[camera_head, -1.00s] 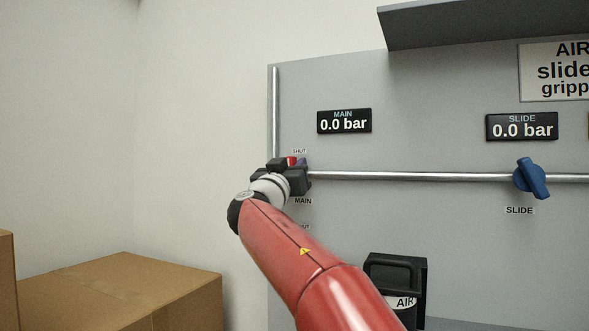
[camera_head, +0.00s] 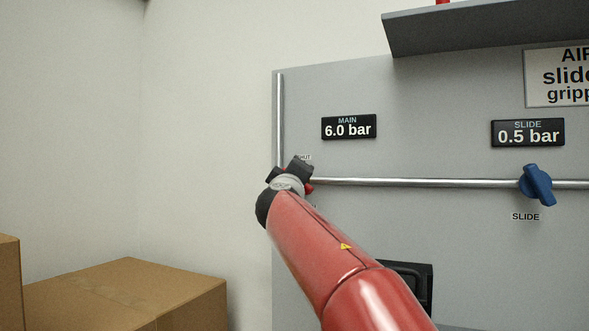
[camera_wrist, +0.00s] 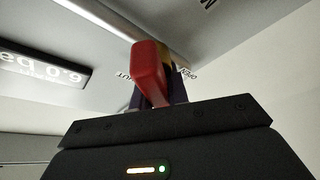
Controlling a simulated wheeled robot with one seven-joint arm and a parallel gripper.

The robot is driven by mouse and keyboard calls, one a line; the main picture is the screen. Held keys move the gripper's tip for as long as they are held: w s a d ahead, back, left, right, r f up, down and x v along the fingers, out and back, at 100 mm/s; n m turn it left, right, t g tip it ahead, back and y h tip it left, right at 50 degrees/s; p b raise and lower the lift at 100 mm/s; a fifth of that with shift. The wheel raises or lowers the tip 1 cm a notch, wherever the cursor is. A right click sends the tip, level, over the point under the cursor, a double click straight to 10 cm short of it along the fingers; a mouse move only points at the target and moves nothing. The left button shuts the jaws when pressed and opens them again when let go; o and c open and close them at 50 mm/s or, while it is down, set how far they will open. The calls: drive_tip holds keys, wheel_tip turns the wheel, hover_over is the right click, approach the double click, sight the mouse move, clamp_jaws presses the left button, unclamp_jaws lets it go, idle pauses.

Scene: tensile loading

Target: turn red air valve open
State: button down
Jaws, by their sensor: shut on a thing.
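The red air valve handle (camera_wrist: 149,70) shows large in the wrist view, standing up between the jaws of my gripper (camera_wrist: 165,92). In the head view only a small red part of the valve (camera_head: 309,188) shows beside my gripper (camera_head: 292,174); the rest is hidden behind the jaws and wrist. My gripper is shut on the handle and is turned at a slant against the panel. The MAIN gauge (camera_head: 348,127) above it reads 6.0 bar. The "SHUT" label shows partly beside the gripper, and an "OPEN" label lies close to the handle in the wrist view.
A silver pipe (camera_head: 420,182) runs right from the valve to the blue SLIDE valve (camera_head: 537,185). The SLIDE gauge (camera_head: 527,132) reads 0.5 bar. A grey shelf (camera_head: 480,30) juts out above. Cardboard boxes (camera_head: 130,290) stand at lower left.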

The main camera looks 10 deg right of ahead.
drive_tip(key=n+p, duration=0.2)
drive_tip(key=n+g+y+p, duration=0.1)
drive_tip(key=n+p, duration=0.2)
drive_tip(key=shift+w+a+f+n+p, duration=0.1)
drive_tip(key=shift+a+n+p, duration=0.05)
drive_tip(key=shift+n+p, duration=0.15)
drive_tip(key=shift+f+n+g+y+p, duration=0.35)
drive_tip(key=shift+n+g+y+p, duration=0.15)
drive_tip(key=shift+n+p, duration=0.6)
drive_tip(key=shift+f, duration=0.15)
drive_tip(key=c, duration=1.4)
unclamp_jaws()
drive_tip(key=shift+o, duration=0.2)
drive_tip(key=b+v, duration=0.1)
drive_tip(key=v, duration=0.6)
drive_tip(key=shift+s+a+b, duration=0.15)
drive_tip(key=shift+s+b, duration=0.15)
drive_tip(key=shift+s, duration=0.1)
